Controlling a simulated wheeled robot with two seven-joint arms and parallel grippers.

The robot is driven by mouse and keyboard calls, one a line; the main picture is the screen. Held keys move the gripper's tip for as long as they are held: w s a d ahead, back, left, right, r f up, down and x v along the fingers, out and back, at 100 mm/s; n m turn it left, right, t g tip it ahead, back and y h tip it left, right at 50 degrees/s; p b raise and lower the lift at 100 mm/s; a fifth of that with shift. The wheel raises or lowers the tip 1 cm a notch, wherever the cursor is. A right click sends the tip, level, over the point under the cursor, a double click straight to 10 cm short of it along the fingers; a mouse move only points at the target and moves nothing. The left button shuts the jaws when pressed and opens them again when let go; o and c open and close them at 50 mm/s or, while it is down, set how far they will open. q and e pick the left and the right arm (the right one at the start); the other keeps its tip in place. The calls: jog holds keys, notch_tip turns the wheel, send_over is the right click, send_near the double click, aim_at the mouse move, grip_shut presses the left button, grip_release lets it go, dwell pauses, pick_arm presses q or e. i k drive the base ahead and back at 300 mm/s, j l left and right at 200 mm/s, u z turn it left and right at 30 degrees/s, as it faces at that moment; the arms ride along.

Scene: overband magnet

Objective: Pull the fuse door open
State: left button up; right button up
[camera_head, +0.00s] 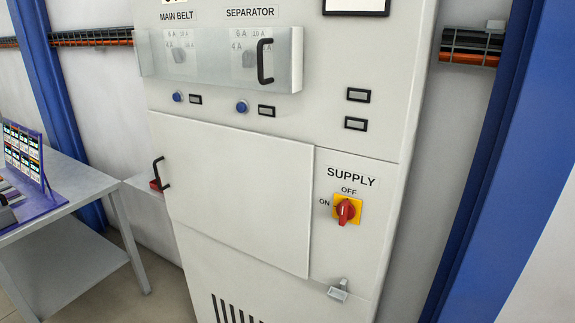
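The light grey cabinet has a large flat door (240,190) in its lower half, lying flush and closed. A black bar handle (162,173) stands at its left edge. Higher up, a see-through cover (215,60) with its own black handle (265,62) lies over two dials labelled MAIN BELT and SEPARATOR. Neither the door nor the cover carries a readable fuse label. Neither of my grippers is in view.
A red switch knob (345,211) on a yellow plate sits right of the door, under SUPPLY. A small grey metal fitting (339,290) is below it. A grey table (75,235) with a blue card rack (25,152) stands left. Blue posts flank the cabinet.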

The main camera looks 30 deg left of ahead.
aim_at(250, 192)
jog(key=u, duration=1.3)
